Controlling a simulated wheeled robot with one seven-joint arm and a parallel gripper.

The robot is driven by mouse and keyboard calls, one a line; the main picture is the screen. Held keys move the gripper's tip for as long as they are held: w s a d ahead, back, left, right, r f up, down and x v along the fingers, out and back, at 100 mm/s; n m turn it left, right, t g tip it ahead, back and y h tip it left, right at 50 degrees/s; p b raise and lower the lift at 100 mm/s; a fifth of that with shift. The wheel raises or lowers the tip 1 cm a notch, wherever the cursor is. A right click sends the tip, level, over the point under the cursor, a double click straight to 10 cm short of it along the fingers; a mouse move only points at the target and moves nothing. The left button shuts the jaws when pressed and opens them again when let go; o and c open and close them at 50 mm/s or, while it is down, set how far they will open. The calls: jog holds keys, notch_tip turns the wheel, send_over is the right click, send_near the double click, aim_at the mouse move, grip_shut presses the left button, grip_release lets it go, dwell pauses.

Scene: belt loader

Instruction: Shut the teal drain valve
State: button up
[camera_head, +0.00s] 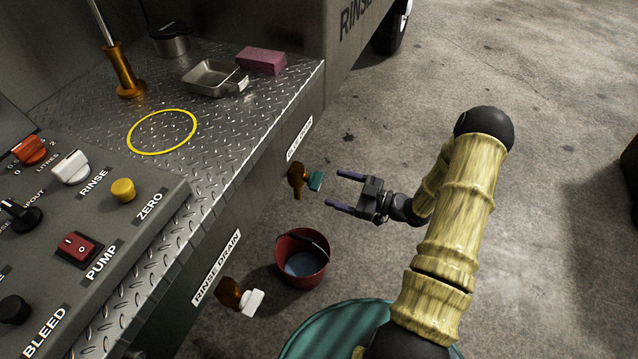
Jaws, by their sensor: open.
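The teal drain valve (315,181) has a teal handle on a brown-bronze body, mounted on the side of the loader under a white label that I cannot read clearly. My gripper (341,192) is open and empty. Its two purple-tipped fingers point left toward the teal handle, a short gap to the right of it in the picture. The fingers do not appear to touch the handle. A second valve with a white handle (252,302) sits lower on the same side, by the label RINSE DRAIN (217,267).
A red bucket (321,275) with liquid stands on the floor below the valves. A teal round drum top (310,338) is at the bottom. The diamond-plate deck holds a metal tray (213,78), a pink block (262,60) and a yellow ring (162,151). A control panel (100,232) is at left.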

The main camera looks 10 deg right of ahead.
aim_at(319, 182)
jog(key=x, duration=0.6)
jog(key=shift+w+a+b, duration=0.25)
jog(key=shift+b, duration=0.1)
jog(key=shift+c, duration=0.3)
